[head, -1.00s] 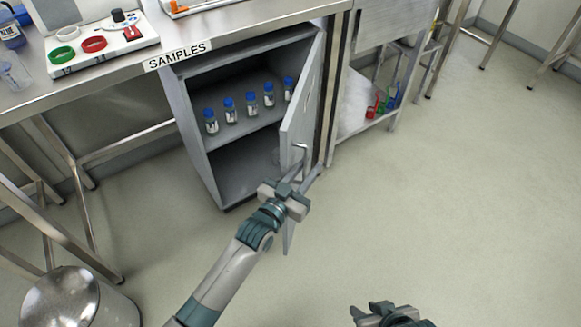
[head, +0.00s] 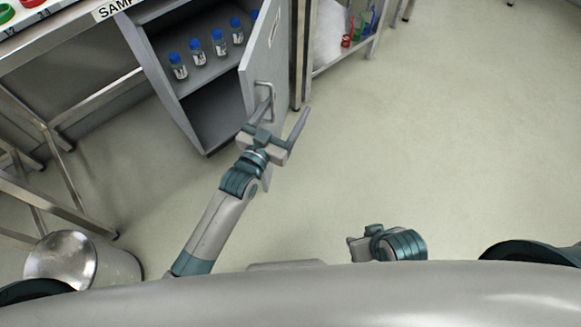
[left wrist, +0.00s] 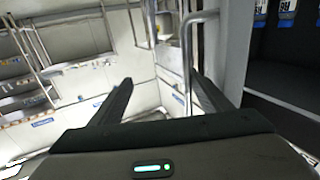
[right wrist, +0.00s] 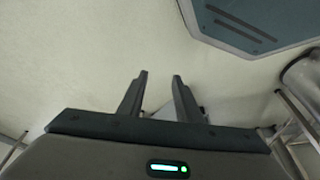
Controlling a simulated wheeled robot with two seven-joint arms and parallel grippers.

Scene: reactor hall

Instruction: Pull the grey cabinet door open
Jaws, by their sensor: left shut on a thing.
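The grey cabinet door (head: 262,62) stands ajar on its right-hand hinge in the head view, with the cabinet's inside (head: 212,112) showing to its left. Its metal bar handle (head: 264,90) also shows in the left wrist view (left wrist: 187,60). My left gripper (head: 281,122) is at the handle. In the left wrist view its fingers (left wrist: 160,85) stand some way apart, with the bar between them, close to the right finger. My right gripper (head: 354,245) is low and away from the door. Its fingers (right wrist: 161,74) are apart and empty in the right wrist view.
Several blue-capped bottles (head: 197,52) stand on the cabinet shelf. A steel bench (head: 60,42) is above and left, a steel bin (head: 75,262) at lower left. A rack with coloured items (head: 352,25) stands right of the cabinet. The floor (head: 450,130) on the right is clear.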

